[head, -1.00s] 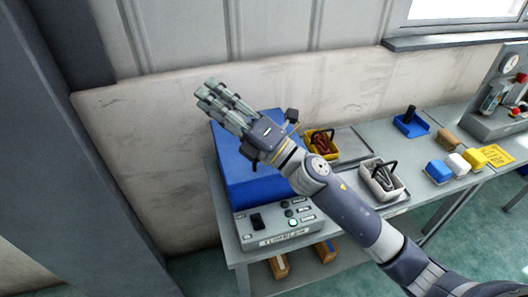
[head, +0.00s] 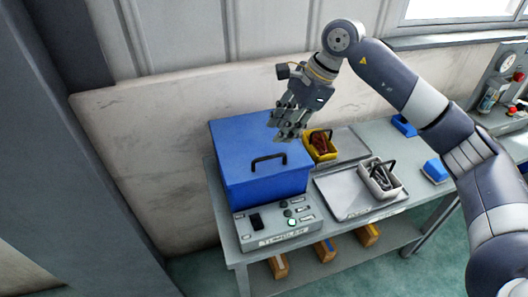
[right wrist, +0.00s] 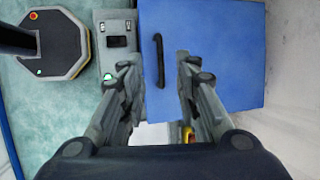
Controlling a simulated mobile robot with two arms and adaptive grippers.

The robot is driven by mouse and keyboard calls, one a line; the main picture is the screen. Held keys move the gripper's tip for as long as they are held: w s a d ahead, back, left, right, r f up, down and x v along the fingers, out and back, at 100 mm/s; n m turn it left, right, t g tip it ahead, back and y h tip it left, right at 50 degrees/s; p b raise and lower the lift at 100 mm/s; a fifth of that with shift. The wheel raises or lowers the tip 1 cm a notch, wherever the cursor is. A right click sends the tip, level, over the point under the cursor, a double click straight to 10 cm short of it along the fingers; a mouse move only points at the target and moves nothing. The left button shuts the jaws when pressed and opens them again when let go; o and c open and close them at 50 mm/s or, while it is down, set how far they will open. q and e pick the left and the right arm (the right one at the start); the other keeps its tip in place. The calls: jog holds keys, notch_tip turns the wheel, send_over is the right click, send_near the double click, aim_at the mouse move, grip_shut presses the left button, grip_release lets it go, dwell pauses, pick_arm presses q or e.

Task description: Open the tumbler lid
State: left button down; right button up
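The tumbler is a blue box (head: 265,193) with a grey control panel (head: 278,222) at its front, on the left end of the bench. Its blue lid (head: 240,140) lies flat and shut, with a black handle (head: 268,160) near the front. My right gripper (head: 288,136) points down above the lid's right rear part, apart from the handle. In the right wrist view its fingers (right wrist: 150,85) are spread and empty, with the lid (right wrist: 215,50) and handle (right wrist: 158,60) beyond them. My left gripper is not in view.
Right of the tumbler are a yellow bin (head: 321,146) and a white bin (head: 380,179) on grey trays (head: 345,197). Blue blocks sit further right on the bench (head: 408,158). Wooden-coloured boxes (head: 325,250) stand on the lower shelf. A wall is close behind.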

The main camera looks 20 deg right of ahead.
aim_at(264, 159)
jog(key=p+x, duration=0.3)
jog(key=x, duration=0.6)
jog(key=shift+a+f, duration=0.15)
jog(key=shift+a, duration=0.05)
jog(key=shift+w+a+f, duration=0.1)
jog(key=shift+a+f, duration=0.05)
jog(key=shift+f, duration=0.3)
jog(key=shift+c, duration=0.6)
grip_shut()
